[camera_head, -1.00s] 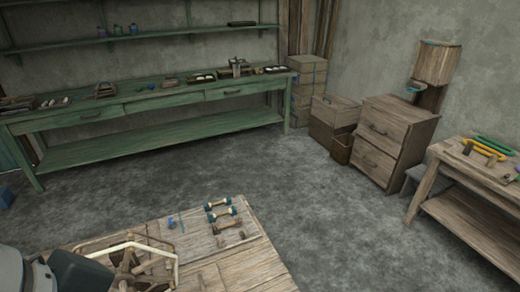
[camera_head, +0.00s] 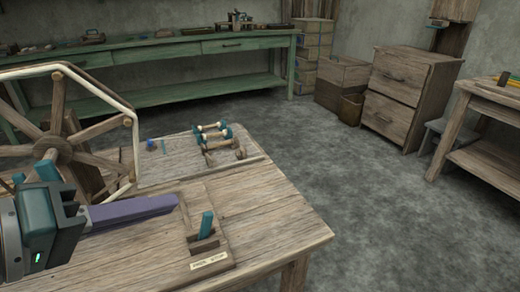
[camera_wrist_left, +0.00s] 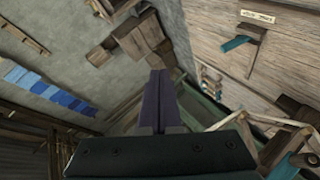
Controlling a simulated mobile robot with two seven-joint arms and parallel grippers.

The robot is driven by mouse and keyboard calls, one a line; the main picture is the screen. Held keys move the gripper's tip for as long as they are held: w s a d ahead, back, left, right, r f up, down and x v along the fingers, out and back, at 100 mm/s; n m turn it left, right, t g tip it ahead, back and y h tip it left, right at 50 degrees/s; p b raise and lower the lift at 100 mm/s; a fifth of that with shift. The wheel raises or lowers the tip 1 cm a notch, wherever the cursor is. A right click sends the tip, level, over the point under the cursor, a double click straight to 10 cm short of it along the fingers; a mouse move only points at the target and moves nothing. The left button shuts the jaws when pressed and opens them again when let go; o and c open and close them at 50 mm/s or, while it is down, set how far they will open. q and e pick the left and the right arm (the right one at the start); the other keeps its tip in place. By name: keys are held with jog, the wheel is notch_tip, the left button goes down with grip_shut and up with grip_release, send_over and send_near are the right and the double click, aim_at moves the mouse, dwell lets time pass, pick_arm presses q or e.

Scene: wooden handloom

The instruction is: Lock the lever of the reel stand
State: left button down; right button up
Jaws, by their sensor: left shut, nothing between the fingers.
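The lever (camera_head: 207,223) is a teal handle standing nearly upright, slightly tilted, in a small wooden bracket (camera_head: 204,245) on the table's front part. A pale label (camera_head: 209,261) lies in front of it. In the left wrist view the lever (camera_wrist_left: 236,43) shows at upper right. The spoked wooden reel (camera_head: 62,142) with pale yarn around its rim stands at the left. My left gripper (camera_head: 175,201) has its purple fingers shut and empty, pointing right, with the tips just left of the lever and apart from it. The fingers also show in the left wrist view (camera_wrist_left: 158,74). My right gripper is out of view.
The wooden table (camera_head: 275,215) is bare right of the lever. Teal-ended spools (camera_head: 212,133) lie on a board behind it. A green bench (camera_head: 170,48), drawers (camera_head: 408,95) and another table (camera_head: 485,160) stand beyond open grey floor.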

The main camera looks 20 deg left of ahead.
pick_arm(q)
jog(key=a+f+n+t+y+b, duration=0.1)
jog(key=a+f+n+y+b, duration=0.15)
jog(key=a+f+b, duration=0.45)
jog(key=a+f+n+t+y+b, duration=0.2)
jog(key=f+n+b, duration=0.2)
jog(key=f+b, duration=0.65)
send_near(205, 228)
jog(key=w+a+r, duration=0.2)
jog(key=w+a, duration=0.2)
jog(key=shift+w+d+f+n+y+b, duration=0.15)
jog(key=shift+w+d+f+n+b, duration=0.15)
jog(key=shift+w+d, duration=0.2)
jog(key=shift+w+d+f+n+y+b, duration=0.15)
jog(key=shift+w+d+f+b, duration=0.2)
jog(key=shift+w, duration=0.25)
jog(key=shift+w+d, duration=0.25)
jog(key=shift+d, duration=0.05)
